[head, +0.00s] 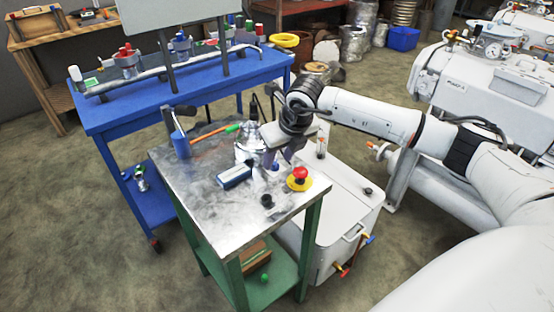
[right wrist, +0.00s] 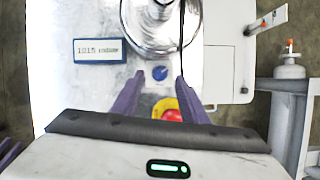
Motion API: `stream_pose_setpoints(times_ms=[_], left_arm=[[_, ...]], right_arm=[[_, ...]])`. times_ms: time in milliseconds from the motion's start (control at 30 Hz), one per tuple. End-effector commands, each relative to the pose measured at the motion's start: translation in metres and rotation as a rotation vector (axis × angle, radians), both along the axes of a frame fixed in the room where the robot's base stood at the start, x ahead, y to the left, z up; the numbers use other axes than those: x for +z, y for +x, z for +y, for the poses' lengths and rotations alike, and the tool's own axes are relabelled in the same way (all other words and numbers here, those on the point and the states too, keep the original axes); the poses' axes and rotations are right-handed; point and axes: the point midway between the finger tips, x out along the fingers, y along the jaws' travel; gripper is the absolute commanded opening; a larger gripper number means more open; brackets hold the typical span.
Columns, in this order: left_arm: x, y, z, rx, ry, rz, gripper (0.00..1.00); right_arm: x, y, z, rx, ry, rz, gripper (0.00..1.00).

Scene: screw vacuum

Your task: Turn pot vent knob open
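In the head view the shiny pot (head: 249,140) stands near the table's back edge, partly behind my right gripper (head: 281,156).
A digital display (head: 234,176) and a red button on a yellow base (head: 300,178) sit close to the knob. A black knob (head: 267,201) is near the front. A white cabinet (head: 345,205) stands right of the table, a blue bench (head: 115,112) behind left.

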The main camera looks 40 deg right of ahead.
Motion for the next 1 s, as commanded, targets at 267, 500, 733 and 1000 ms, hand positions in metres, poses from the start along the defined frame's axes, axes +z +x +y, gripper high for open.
stream_pose_setpoints(times_ms=[267, 500, 733, 1000], left_arm=[[0.0, 0.0, 0.001, 0.003, 0.001, 0.001, 0.31], [0.0, 0.0, 0.002, 0.004, 0.001, 0.0, 0.31], [0.0, 0.001, 0.002, 0.004, 0.003, -0.001, 0.31], [-0.001, 0.003, 0.002, 0.004, 0.003, -0.004, 0.31]], right_arm=[[-0.02, 0.008, -0.001, 0.0, 0.0, 0.0, 0.4], [-0.021, 0.009, 0.0, 0.001, 0.0, -0.001, 0.4], [-0.02, 0.008, 0.0, 0.001, 0.0, -0.001, 0.01], [-0.02, 0.009, 0.0, -0.021, 0.001, 0.0, 0.0]])
